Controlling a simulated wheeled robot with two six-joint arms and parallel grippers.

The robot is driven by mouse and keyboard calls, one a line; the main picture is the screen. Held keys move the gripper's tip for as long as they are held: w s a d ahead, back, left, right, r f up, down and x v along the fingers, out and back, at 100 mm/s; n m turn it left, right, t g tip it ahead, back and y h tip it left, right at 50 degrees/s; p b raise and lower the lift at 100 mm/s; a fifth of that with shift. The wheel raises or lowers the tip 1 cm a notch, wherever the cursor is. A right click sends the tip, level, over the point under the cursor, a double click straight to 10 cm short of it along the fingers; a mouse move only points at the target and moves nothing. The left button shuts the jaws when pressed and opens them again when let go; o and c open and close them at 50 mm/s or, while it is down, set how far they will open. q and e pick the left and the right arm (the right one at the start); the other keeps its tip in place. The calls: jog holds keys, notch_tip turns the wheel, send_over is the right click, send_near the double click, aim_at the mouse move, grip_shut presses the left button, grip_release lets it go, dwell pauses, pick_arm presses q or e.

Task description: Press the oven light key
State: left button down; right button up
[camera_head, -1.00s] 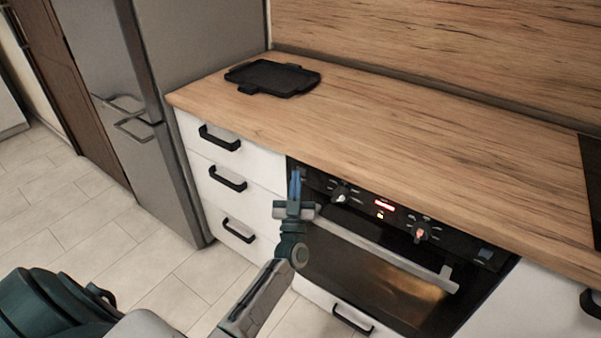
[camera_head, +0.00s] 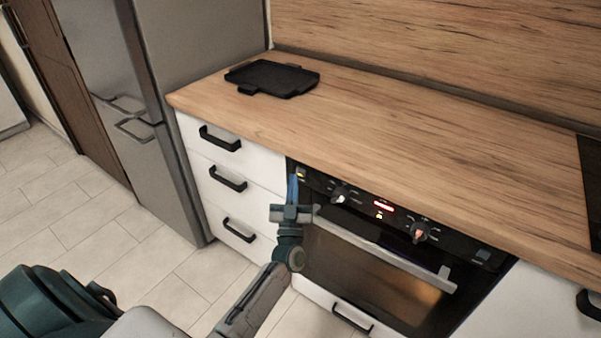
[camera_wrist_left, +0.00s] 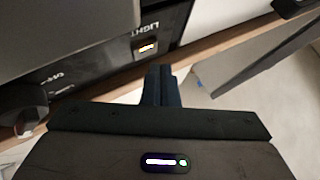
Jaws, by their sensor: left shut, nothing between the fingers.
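The oven light key (camera_wrist_left: 148,48) is a small key on the black oven panel, with the word LIGHT beside it and a yellow-orange glow. In the head view the key (camera_head: 301,174) shows as a small yellow spot at the panel's left end. My left gripper (camera_head: 292,184) is shut and empty, just left of and slightly below the key there. In the left wrist view its closed dark fingertips (camera_wrist_left: 161,75) are close to the key and appear apart from it. The oven (camera_head: 370,265) has a warm glow in its window. My right gripper is in neither view.
The panel also carries a left knob (camera_head: 339,194), a red display (camera_head: 383,206) and a right knob (camera_head: 420,231). The oven handle (camera_head: 385,258) sticks out below. White drawers (camera_head: 232,160) stand to the left. A black tray (camera_head: 272,66) lies on the wooden counter (camera_head: 400,120).

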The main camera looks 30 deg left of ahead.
pick_arm(q)
jog(key=s+p, duration=0.1)
jog(key=s, duration=0.1)
jog(key=s+p, duration=0.1)
jog(key=s, duration=0.1)
jog(key=s+p, duration=0.1)
jog(key=shift+s+a, duration=0.25)
jog(key=shift+s, duration=0.15)
dwell(1.4)
